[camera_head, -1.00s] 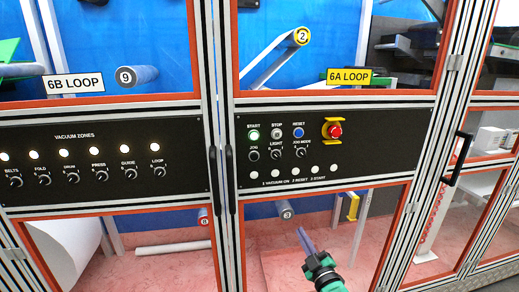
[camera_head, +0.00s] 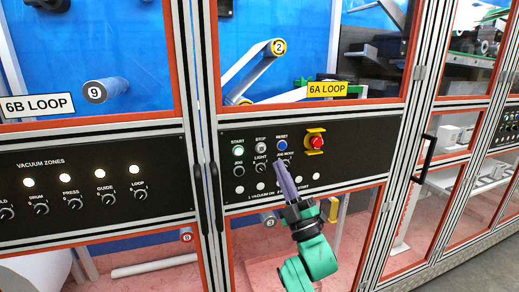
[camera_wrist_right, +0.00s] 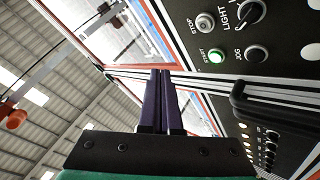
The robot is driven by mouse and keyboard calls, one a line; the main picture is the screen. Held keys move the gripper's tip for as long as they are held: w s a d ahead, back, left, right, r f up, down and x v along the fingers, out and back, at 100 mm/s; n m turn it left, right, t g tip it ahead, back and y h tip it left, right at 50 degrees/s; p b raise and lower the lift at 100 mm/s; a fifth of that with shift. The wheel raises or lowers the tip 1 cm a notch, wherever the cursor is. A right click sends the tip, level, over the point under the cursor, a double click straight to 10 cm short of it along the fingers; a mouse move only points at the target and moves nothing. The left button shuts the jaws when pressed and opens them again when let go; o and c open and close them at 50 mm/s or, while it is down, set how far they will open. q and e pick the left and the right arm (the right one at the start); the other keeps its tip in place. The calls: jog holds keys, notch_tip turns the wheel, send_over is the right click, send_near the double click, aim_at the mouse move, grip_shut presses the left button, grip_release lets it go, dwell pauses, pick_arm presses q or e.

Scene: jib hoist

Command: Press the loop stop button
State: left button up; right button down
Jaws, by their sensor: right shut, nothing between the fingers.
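The stop button (camera_head: 260,147) is a grey round button on the black 6A LOOP control panel (camera_head: 345,171). It sits between the lit green start button (camera_head: 238,151) and the blue reset button (camera_head: 281,145). In the right wrist view the stop button (camera_wrist_right: 205,22) shows at the upper right, beside the green start button (camera_wrist_right: 217,55). My right gripper (camera_head: 276,167) is shut and empty, its purple fingers pointing up in front of the panel, below and right of the stop button. Its fingers (camera_wrist_right: 160,73) also show in the right wrist view, apart from the button. My left gripper is out of view.
A red emergency stop (camera_head: 316,142) on a yellow base is right of the reset button. Knobs, including the jog mode knob partly behind my fingers, sit below the buttons. Black door handles (camera_head: 215,183) stand left of the panel. Another panel (camera_head: 100,190) with vacuum zone knobs is further left.

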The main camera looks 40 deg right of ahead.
aim_at(261, 149)
jog(key=shift+w, duration=0.1)
jog(key=shift+w+d+b, duration=0.35)
jog(key=shift+w+d, duration=0.1)
jog(key=shift+w, duration=0.95)
jog(key=shift+w+d+b, duration=0.3)
jog(key=shift+w+d, duration=0.2)
jog(key=shift+w, duration=0.85)
jog(key=shift+w+d+b, duration=0.35)
jog(key=shift+w+d, duration=0.1)
jog(key=shift+w, duration=0.95)
jog(key=shift+w+f, duration=0.1)
jog(key=shift+w, duration=0.1)
jog(key=shift+w+d, duration=0.1)
jog(key=shift+w, duration=0.1)
